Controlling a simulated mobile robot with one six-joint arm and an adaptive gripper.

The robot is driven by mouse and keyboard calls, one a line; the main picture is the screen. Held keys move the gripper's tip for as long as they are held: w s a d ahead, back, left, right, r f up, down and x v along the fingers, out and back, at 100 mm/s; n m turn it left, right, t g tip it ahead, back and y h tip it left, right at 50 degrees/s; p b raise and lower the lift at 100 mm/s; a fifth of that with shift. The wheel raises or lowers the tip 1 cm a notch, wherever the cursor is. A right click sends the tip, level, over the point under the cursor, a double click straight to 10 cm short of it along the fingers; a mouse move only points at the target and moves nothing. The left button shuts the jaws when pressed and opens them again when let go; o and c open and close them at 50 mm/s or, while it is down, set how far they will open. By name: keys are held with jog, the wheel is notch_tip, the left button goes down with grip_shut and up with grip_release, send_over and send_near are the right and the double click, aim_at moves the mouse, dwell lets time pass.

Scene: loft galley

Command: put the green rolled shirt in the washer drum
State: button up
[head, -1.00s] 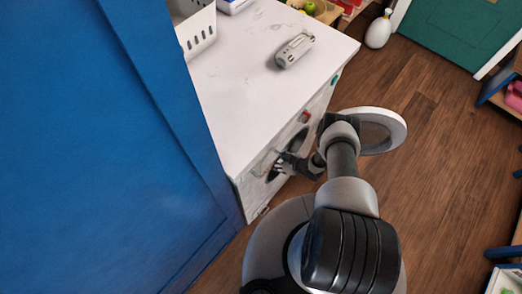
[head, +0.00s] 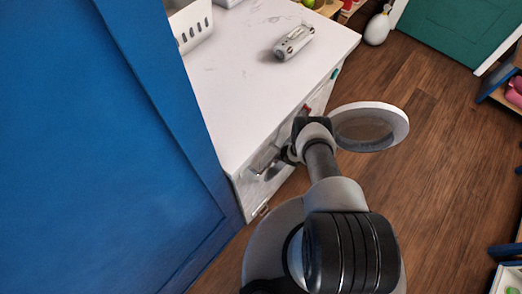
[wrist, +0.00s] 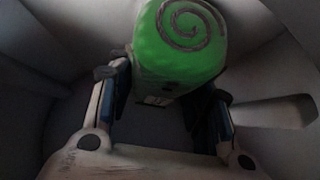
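The green rolled shirt (wrist: 170,58) shows in the wrist view with its spiral end toward the camera. Its body sits between the two fingers of my gripper (wrist: 170,92), which look closed against its sides. Grey curved walls of the washer drum (wrist: 60,115) surround the gripper and shirt. In the head view the white washer (head: 250,190) stands under the counter, and my arm reaches into its front. The fingers and shirt are hidden there. The round washer door (head: 403,124) stands open to the right of my wrist.
A white counter (head: 235,110) lies above the washer, with a grey-white canister (head: 294,42) and a white basket (head: 190,28). A tall blue panel (head: 90,150) stands close at left. Wooden floor (head: 440,190) at right is free.

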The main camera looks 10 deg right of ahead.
jog(key=o, duration=0.5)
jog(key=shift+c, duration=0.2)
jog(key=p+v, duration=0.5)
jog(key=v, duration=0.7)
jog(key=shift+p, duration=0.35)
jog(key=shift+s+d+f, duration=0.1)
jog(key=shift+s, duration=0.05)
